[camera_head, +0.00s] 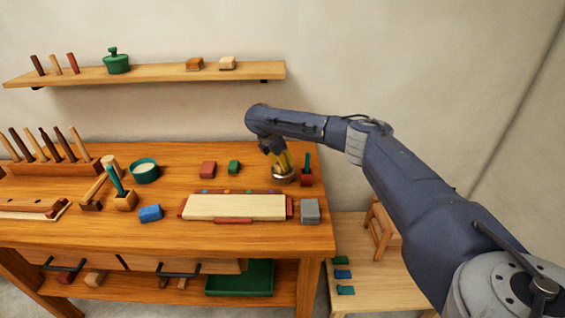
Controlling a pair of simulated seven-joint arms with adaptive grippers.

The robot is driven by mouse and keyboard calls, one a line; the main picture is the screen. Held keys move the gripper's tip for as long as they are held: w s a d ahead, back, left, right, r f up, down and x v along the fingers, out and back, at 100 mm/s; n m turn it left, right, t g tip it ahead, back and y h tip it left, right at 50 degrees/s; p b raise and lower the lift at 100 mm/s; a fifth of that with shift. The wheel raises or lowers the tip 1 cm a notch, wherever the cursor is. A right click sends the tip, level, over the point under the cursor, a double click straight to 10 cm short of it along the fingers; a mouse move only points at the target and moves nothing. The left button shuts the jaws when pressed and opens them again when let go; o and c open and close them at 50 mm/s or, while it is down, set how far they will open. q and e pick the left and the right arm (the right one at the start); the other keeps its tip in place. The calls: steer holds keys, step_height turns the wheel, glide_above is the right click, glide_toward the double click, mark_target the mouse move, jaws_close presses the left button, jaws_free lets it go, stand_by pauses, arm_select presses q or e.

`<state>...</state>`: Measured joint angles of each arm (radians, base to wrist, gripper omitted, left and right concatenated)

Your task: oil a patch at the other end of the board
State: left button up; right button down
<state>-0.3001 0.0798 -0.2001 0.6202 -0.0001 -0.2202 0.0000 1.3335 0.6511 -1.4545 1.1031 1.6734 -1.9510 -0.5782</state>
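A pale wooden board (236,207) lies flat on the workbench, with reddish-brown blocks against its ends and front edge. No separate oil patch shows clearly on the board. A green pot with pale contents (145,171) stands left of the board. My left gripper is not in view.
A grey block (310,211) stands at the board's right and a blue block (150,213) at its left. A green-handled tool (307,172) is right of the tin. A tool rack (55,168) fills the bench's back left. A shelf (150,75) hangs above.

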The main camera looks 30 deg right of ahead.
stand_by(0.5)
steer(key=shift+r, duration=3.5)
